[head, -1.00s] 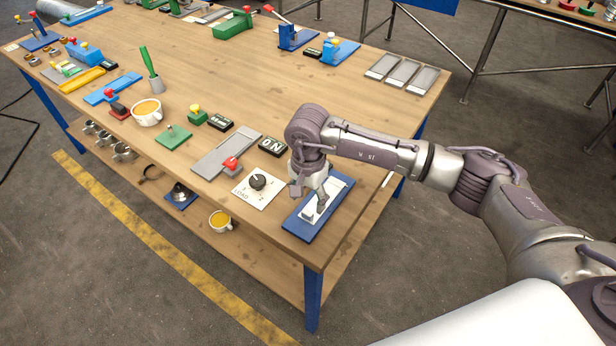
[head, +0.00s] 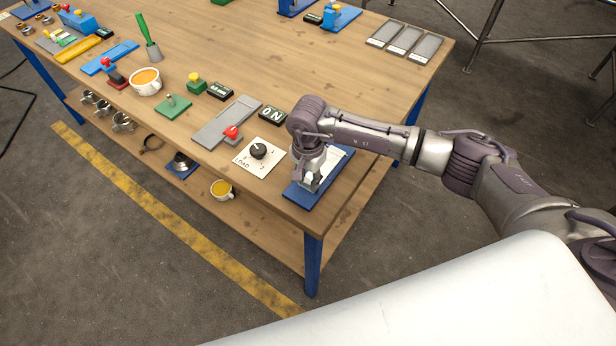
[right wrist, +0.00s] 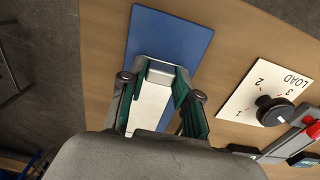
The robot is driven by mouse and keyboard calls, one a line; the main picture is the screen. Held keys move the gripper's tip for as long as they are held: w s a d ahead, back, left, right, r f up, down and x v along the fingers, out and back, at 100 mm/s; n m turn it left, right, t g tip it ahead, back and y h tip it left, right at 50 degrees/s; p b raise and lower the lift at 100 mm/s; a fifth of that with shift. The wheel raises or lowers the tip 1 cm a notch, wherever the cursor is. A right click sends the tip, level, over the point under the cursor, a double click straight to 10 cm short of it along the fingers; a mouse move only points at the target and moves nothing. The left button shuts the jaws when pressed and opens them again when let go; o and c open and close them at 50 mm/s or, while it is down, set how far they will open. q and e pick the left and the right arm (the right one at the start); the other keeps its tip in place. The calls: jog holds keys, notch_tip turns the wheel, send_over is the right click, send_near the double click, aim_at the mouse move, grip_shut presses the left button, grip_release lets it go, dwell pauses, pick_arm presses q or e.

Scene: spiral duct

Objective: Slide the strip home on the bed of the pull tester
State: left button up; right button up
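A blue plate (head: 306,197) lies at the table's near right corner, with a long white piece (head: 341,160) on it. I cannot tell for sure whether this white piece is the strip or part of the bed. My right gripper (head: 308,178) reaches down over the near part of it. In the right wrist view, the two fingers (right wrist: 161,88) stand either side of a pale grey block (right wrist: 160,70) and appear to close on its sides. The white piece (right wrist: 148,108) runs between the fingers on the blue plate (right wrist: 172,35). My left gripper is out of view.
A white LOAD dial plate (head: 244,163) lies just left of the blue plate, with a black ON display (head: 271,115) behind. A grey bed with a red knob (head: 232,132) is further left.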

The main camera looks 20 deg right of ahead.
aim_at(295, 202)
grip_shut()
jog(key=shift+o, duration=1)
grip_release()
jog(key=c, duration=0.4)
jog(key=shift+o, duration=0.2)
jog(key=shift+s+a+r+p, duration=0.1)
jog(key=shift+s+a+p, duration=0.05)
jog(key=shift+s+a, duration=0.85)
jog(key=shift+s+a+r+p, duration=0.15)
jog(key=shift+s+a, duration=0.5)
jog(key=shift+a, duration=0.55)
jog(key=shift+r+p, duration=1.2)
jog(key=shift+r, duration=1.25)
jog(key=shift+r+p, duration=0.35)
jog(key=shift+r, duration=0.65)
